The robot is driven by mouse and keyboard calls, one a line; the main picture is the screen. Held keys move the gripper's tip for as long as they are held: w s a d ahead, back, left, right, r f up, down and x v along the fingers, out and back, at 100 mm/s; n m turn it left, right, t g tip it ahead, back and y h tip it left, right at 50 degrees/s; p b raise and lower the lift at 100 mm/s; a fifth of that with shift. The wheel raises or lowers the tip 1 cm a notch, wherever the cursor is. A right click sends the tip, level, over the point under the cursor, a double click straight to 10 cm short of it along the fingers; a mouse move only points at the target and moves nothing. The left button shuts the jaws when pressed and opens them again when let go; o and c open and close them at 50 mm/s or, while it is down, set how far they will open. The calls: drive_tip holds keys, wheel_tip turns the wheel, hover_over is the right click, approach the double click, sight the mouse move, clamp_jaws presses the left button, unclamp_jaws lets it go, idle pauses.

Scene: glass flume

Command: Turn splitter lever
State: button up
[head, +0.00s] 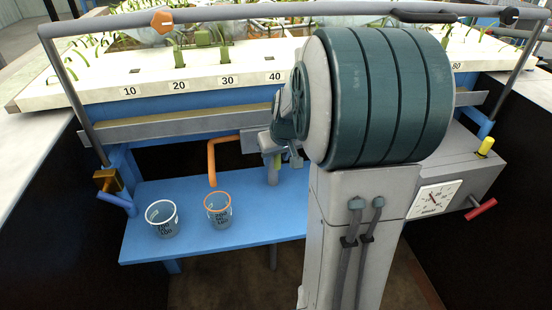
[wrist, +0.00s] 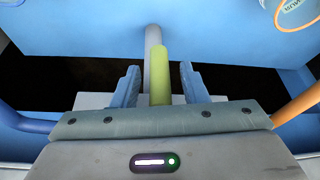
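The splitter lever appears to be the yellow-green bar (wrist: 159,75) in the wrist view, on a grey post (wrist: 153,38). It stands between the two blue fingers of my gripper (wrist: 160,88), with a gap visible on each side. The fingers are open and do not visibly touch it. In the head view a small yellow-green piece of it (head: 277,161) shows beside my gripper (head: 285,155), above the blue shelf. My large arm joint hides much of the area to its right, and the finger opening is too small to tell there.
An orange spout (head: 211,160) hangs left of my gripper. A white-rimmed cup (head: 163,219) and an orange-rimmed cup (head: 218,211) stand on the blue shelf (head: 185,258). A grey rail (head: 230,14) runs above the flume. A red handle (head: 482,210) sticks out at right.

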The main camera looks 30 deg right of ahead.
drive_tip(key=shift+w+f, duration=0.1)
drive_tip(key=shift+f, duration=0.15)
clamp_jaws()
